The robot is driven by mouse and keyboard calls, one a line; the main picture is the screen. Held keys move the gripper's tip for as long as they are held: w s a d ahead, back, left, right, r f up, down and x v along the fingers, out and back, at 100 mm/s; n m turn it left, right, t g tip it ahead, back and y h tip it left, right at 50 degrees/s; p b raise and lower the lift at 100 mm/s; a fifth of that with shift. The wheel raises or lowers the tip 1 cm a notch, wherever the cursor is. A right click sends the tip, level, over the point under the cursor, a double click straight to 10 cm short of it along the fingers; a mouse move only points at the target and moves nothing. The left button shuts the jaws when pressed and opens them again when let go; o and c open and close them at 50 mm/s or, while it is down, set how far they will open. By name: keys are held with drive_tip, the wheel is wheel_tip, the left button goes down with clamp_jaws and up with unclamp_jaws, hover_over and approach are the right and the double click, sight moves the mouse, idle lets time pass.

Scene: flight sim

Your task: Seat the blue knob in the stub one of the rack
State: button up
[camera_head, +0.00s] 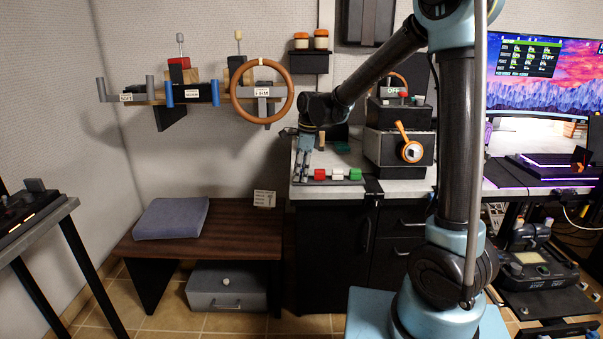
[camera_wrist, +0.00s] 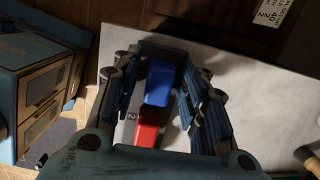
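The blue knob (camera_wrist: 159,82) shows in the wrist view between the two fingers of my gripper (camera_wrist: 166,75). The fingers are spread, with a visible gap on the right side of the knob. A red block (camera_wrist: 148,130) lies just below the knob in that view, beside a grey strip marked 2 (camera_wrist: 130,118). In the head view my gripper (camera_head: 306,143) points down over the left end of the worktop, and I cannot make out the blue knob there. Which part is stub one of the rack I cannot tell.
An orange-handled box (camera_head: 400,145) stands further right. A wall shelf with labelled pegs and an orange wheel (camera_head: 289,92) is at upper left.

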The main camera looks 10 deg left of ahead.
drive_tip(key=shift+r, duration=0.1)
wheel_tip(320, 180, up, 12)
drive_tip(key=d, duration=0.1)
drive_tip(key=shift+w+d+f, duration=0.2)
drive_tip(key=shift+w+d, duration=0.1)
drive_tip(key=shift+d, duration=0.05)
idle(0.3)
drive_tip(key=s+d+f+n+t, duration=0.1)
drive_tip(key=s+d+n, duration=0.35)
drive_tip(key=d, duration=0.85)
drive_tip(key=s+d+f+n+t, duration=0.1)
drive_tip(key=s+d+n, duration=0.3)
drive_tip(key=d, duration=0.9)
drive_tip(key=s+d+f+n+h, duration=0.1)
drive_tip(key=s+d+f+n, duration=0.6)
drive_tip(key=s+d+f, duration=0.6)
drive_tip(key=s, duration=0.2)
drive_tip(key=shift+s+d+t+h, duration=0.15)
drive_tip(key=shift+s+t+h, duration=0.15)
drive_tip(key=shift+t+h, duration=0.1)
